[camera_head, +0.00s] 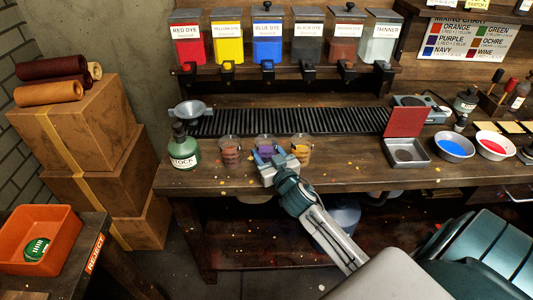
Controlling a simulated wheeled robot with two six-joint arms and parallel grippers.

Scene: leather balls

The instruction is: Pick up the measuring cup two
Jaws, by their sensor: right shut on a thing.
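Three clear measuring cups stand in a row near the front of the wooden workbench. The left cup (230,151) holds brown liquid. The middle cup (265,141), measuring cup two by its place in the row, holds purple liquid. The right cup (301,149) holds orange-brown liquid. My right gripper (268,155) reaches in from the front and is shut on the middle cup. Its fingers hide the lower part of that cup, so I cannot tell whether it touches the bench. My left gripper is not in view.
A green stock bottle (185,148) and a grey funnel (191,110) stand left of the cups. A black ribbed rack (290,122) runs behind. A tray with a red lid (407,150) and bowls of blue (454,146) and red (494,146) are right. Dye dispensers (267,37) hang above.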

